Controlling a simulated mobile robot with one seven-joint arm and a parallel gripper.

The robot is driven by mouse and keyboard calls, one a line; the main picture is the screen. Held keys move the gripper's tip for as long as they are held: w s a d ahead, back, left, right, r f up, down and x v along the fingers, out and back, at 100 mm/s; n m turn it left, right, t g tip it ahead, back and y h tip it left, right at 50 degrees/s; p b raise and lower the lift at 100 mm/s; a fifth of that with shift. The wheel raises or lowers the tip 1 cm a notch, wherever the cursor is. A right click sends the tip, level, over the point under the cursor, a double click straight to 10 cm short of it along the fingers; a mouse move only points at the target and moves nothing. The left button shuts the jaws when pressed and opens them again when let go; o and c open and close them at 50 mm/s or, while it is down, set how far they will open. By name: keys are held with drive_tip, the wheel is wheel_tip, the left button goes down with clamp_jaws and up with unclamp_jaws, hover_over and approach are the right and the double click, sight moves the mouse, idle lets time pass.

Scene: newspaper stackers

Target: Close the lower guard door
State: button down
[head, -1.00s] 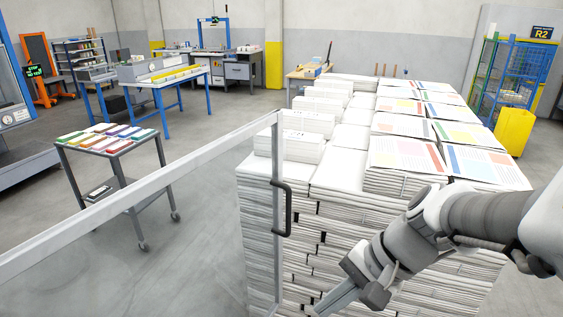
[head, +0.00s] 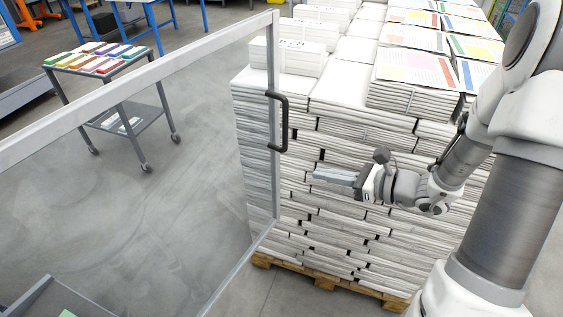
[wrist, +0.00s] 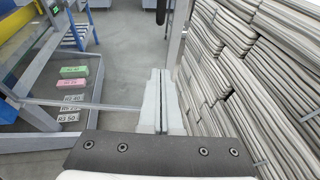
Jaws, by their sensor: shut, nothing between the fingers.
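The lower guard door is a clear panel in a grey metal frame (head: 140,75), standing open across the left of the head view. Its black handle (head: 284,122) is on the upright at its right edge. In the wrist view the door's upright (wrist: 177,32) rises above the fingers, with the lower end of the handle (wrist: 163,12) at the top edge. My gripper (head: 318,175) is shut and empty. It points left, to the right of the door's upright and a little below the handle, apart from it. In the wrist view the fingertips (wrist: 160,75) lie side by side.
A tall stack of newspapers (head: 340,215) on a wooden pallet (head: 325,284) stands close behind my gripper. A grey trolley (head: 125,100) with coloured stacks stands beyond the door. Grey floor is clear between them.

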sight(270, 162)
drive_tip(key=x, duration=1.1)
drive_tip(key=shift+a+r, duration=0.15)
drive_tip(key=shift+r, duration=0.2)
drive_tip(key=shift+w+a, duration=0.3)
drive_tip(key=shift+a, duration=0.1)
